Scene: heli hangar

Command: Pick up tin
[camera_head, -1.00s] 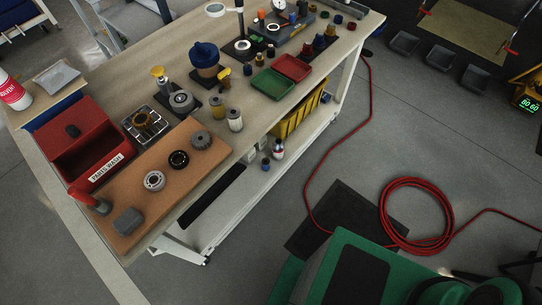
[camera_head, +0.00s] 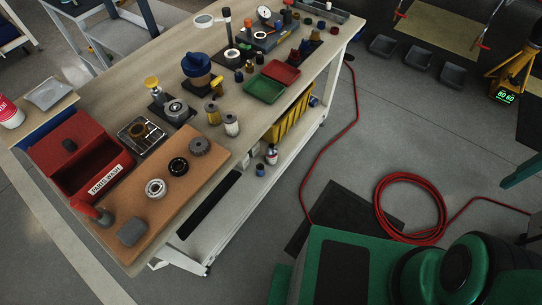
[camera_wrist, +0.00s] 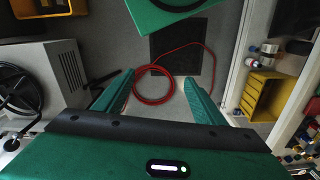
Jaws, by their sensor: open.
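Nothing in view is clearly marked as the tin. On the lower shelf stand a red-and-white bottle (camera_head: 271,154) and a small blue-topped container (camera_head: 260,169). Small bottles or cans (camera_wrist: 266,49) show at the upper right in the wrist view. My gripper (camera_wrist: 160,78) is open and empty, pointing over the floor with the hose beyond. It is apart from the bench items and is not seen in the head view.
A red parts-wash bin (camera_head: 75,160), red and green trays (camera_head: 265,89) and small parts crowd the bench. A yellow crate (camera_head: 290,121) sits on the lower shelf. A coiled red hose (camera_head: 410,208) lies on the floor, partly on a dark mat (camera_head: 335,205). Grey floor is open right of the bench.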

